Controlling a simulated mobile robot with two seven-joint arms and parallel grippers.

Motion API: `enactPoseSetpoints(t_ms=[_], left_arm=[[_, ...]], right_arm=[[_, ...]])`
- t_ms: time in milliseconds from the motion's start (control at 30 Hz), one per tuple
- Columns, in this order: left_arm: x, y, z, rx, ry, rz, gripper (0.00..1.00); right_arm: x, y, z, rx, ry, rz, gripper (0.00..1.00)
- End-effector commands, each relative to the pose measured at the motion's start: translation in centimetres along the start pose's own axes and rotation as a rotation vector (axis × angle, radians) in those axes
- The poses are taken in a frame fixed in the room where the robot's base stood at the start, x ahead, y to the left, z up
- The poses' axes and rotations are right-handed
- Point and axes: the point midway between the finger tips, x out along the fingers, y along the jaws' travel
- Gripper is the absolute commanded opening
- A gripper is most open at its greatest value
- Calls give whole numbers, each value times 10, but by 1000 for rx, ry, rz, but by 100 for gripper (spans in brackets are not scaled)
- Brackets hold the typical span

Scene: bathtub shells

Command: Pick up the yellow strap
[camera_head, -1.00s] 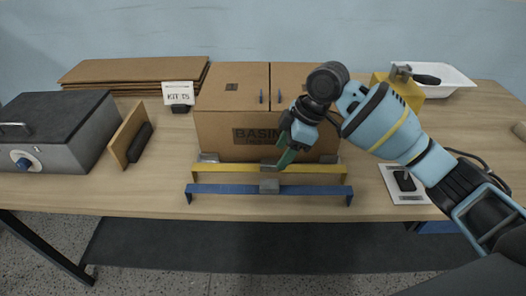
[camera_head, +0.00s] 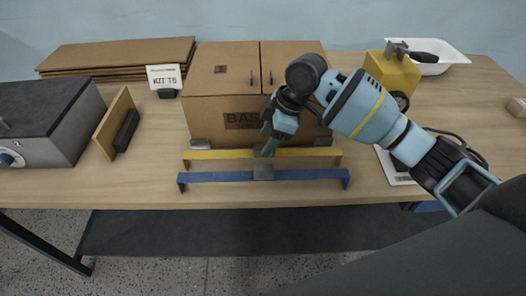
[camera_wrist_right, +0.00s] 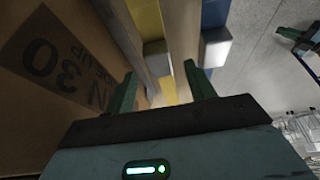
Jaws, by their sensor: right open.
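The yellow strap (camera_head: 215,154) is a long bar with bent ends, lying along the front of the cardboard box on the table. It carries a grey block near its middle, and it also shows in the right wrist view (camera_wrist_right: 146,18). My right gripper (camera_head: 267,146) hangs over the strap's middle, hiding part of it. In the right wrist view my right gripper (camera_wrist_right: 162,86) has its green fingers apart, with nothing gripped between them; the strap runs just beyond them. A green-and-blue part at that view's right edge looks like my left gripper (camera_wrist_right: 293,36); its jaws are unclear.
A similar blue strap (camera_head: 215,177) lies parallel in front, near the table edge. The cardboard box (camera_head: 215,112) stands close behind. A grey case (camera_head: 40,120) and a leaning brown board (camera_head: 113,120) are left; a yellow block (camera_head: 392,75) and white tray (camera_head: 450,60) are right.

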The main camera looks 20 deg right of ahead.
Motion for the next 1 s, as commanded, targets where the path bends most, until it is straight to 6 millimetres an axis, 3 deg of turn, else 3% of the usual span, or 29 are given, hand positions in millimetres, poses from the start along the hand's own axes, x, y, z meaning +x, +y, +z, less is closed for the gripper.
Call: enactPoseSetpoints(t_ms=[233,533,900,1000], left_arm=[[0,0,0,-1,-1,0,0],[0,0,0,-1,0,0,0],[0,0,0,-2,0,0,0],[0,0,0,-2,0,0,0]], right_arm=[[33,-2,2,0,-1,-2,55],[37,-1,2,-1,0,0,55],[36,-1,2,-1,0,0,7],[36,-1,2,-1,1,0,4]])
